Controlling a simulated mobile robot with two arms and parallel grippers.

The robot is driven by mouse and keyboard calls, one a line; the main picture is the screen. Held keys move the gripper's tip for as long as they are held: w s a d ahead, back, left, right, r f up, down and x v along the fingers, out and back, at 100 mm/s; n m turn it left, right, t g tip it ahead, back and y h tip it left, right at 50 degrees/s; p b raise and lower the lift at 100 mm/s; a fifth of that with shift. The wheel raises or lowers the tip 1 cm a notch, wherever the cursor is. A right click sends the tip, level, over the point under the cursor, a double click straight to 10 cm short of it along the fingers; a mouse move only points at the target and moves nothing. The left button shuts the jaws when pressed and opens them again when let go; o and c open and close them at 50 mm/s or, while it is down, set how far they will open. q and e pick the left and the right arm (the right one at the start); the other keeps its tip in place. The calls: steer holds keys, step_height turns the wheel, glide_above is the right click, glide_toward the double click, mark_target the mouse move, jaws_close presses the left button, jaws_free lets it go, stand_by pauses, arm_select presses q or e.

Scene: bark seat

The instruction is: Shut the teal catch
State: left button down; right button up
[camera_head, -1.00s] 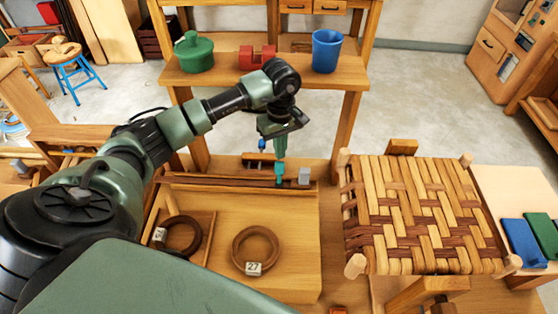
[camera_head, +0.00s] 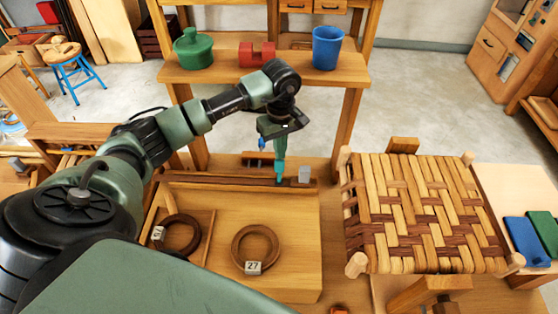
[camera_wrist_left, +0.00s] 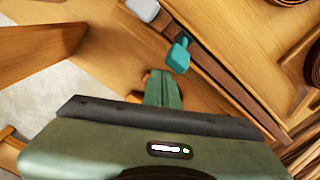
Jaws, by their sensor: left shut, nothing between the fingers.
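The teal catch (camera_head: 279,179) sits on the dark wooden rail at the back of the wooden tray, beside a grey block. In the left wrist view the teal catch (camera_wrist_left: 179,55) shows as a small tab on the brown rail, just ahead of the fingertips. My left gripper (camera_head: 281,152) points down over the catch and partly overlaps it in the head view. In the left wrist view its green fingers (camera_wrist_left: 162,76) are together and empty, close to the catch; I cannot tell whether they touch it. My right gripper is not in view.
The grey block (camera_head: 304,174) stands right of the catch. Two brown rings (camera_head: 257,242) with tags lie in the tray. A woven seat (camera_head: 415,212) stands to the right. A shelf behind holds a green pot (camera_head: 194,52), a red block (camera_head: 257,55) and a blue cup (camera_head: 327,50).

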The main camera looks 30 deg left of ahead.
mark_target(279, 168)
arm_select(q)
steer(key=shift+f+b, duration=0.35)
steer(key=shift+f, duration=0.25)
steer(key=shift+s+d+p, duration=0.15)
steer(key=shift+s+d, duration=0.2)
steer(key=shift+s, duration=0.2)
steer(key=shift+s+d+p, duration=0.15)
steer(key=shift+s+d, duration=0.2)
steer(key=shift+s, duration=0.2)
steer(key=shift+s+d+f, duration=0.1)
steer(key=shift+s+d, duration=0.3)
steer(key=shift+s, duration=0.35)
steer(key=shift+r, duration=0.2)
